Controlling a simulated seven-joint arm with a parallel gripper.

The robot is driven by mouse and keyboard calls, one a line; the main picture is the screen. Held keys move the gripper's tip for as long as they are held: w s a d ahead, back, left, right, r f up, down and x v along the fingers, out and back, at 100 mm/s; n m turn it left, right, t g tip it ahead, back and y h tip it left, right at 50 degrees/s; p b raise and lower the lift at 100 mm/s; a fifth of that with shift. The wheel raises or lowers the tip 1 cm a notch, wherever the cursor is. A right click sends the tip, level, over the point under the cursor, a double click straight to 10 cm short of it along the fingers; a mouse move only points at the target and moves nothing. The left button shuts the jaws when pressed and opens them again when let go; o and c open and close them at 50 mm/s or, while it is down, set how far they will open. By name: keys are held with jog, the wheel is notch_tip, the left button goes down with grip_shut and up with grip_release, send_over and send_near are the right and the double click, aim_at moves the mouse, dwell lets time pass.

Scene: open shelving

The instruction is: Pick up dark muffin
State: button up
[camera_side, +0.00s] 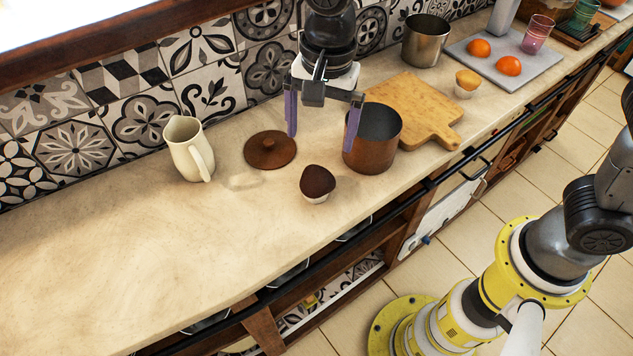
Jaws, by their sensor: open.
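The dark muffin (317,182) has a brown top and a pale wrapper. It stands upright on the counter, near its front edge, in the side view. My gripper (321,125) is open and empty, pointing down, above and behind the muffin in the picture. Its two purple fingers are spread wide. The right finger overlaps the left side of the copper pot in the picture; I cannot tell whether they touch.
The open copper pot (371,142) stands right of the muffin. A brown lid (269,150) and cream pitcher (188,149) are to the left. A cutting board (416,101), light muffin (467,83) and steel pot (426,41) are further right. The left counter is clear.

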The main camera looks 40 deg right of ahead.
aim_at(319, 175)
notch_tip(319, 175, down, 14)
jog(key=shift+w+a+r, duration=0.1)
jog(key=shift+r, duration=0.15)
dwell(0.4)
jog(key=c, duration=1.2)
